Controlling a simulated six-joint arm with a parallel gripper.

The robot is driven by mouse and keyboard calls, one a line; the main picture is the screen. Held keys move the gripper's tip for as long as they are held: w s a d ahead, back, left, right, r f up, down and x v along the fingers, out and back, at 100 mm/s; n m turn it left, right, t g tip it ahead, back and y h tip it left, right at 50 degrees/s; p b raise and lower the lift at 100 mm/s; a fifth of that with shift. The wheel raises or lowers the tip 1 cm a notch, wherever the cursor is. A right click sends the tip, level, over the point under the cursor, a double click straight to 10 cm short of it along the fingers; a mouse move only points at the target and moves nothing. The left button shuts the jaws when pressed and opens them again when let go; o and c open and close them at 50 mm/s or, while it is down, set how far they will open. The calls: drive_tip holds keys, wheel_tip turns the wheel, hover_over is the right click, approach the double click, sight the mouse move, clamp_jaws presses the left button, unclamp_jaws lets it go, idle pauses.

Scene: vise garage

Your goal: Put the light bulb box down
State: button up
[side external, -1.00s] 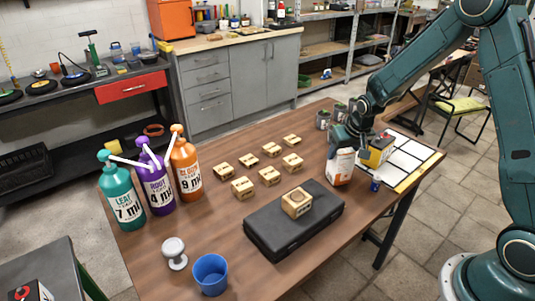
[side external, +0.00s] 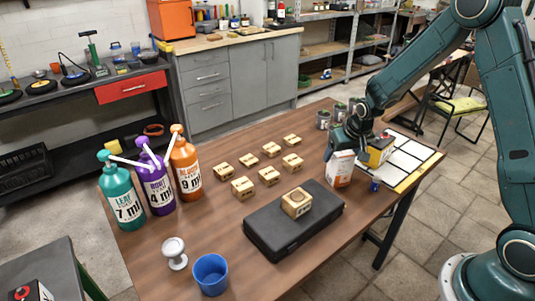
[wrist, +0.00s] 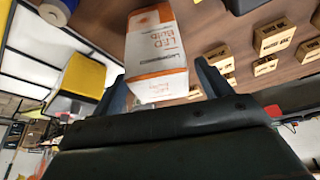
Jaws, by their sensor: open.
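The light bulb box (side external: 341,169) is white and orange. It appears to stand upright on the brown table, beside the left edge of the white gridded board. In the wrist view the box (wrist: 156,48) shows its "LED Bulb" print. My gripper (side external: 338,150) is at the top of the box, open, with its fingers reaching down around it. In the wrist view my gripper (wrist: 162,85) has one finger on each side of the box, with a visible gap on the right side. Contact on the left side cannot be told.
A yellow and black box (side external: 377,152) stands close on the right, on the gridded board (side external: 405,160). A small blue item (side external: 375,185) is in front. A black case (side external: 270,230) with a wooden block (side external: 297,203) and several small wooden blocks lie to the left.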

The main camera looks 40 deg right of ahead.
drive_tip(key=v, duration=1.2)
drive_tip(key=shift+r, duration=0.1)
idle(0.6)
drive_tip(key=s+a+r+n, duration=0.1)
drive_tip(key=s+a+r, duration=0.2)
drive_tip(key=s, duration=0.5)
drive_tip(key=s+a+r+n+t+y, duration=0.1)
drive_tip(key=s+a+r, duration=0.3)
drive_tip(key=s, duration=0.4)
drive_tip(key=s+a+r+n, duration=0.2)
drive_tip(key=s+a+r, duration=0.2)
drive_tip(key=s, duration=0.4)
drive_tip(key=shift+r+n+t+y, duration=0.3)
drive_tip(key=shift+r+y, duration=0.1)
drive_tip(key=shift+r, duration=0.05)
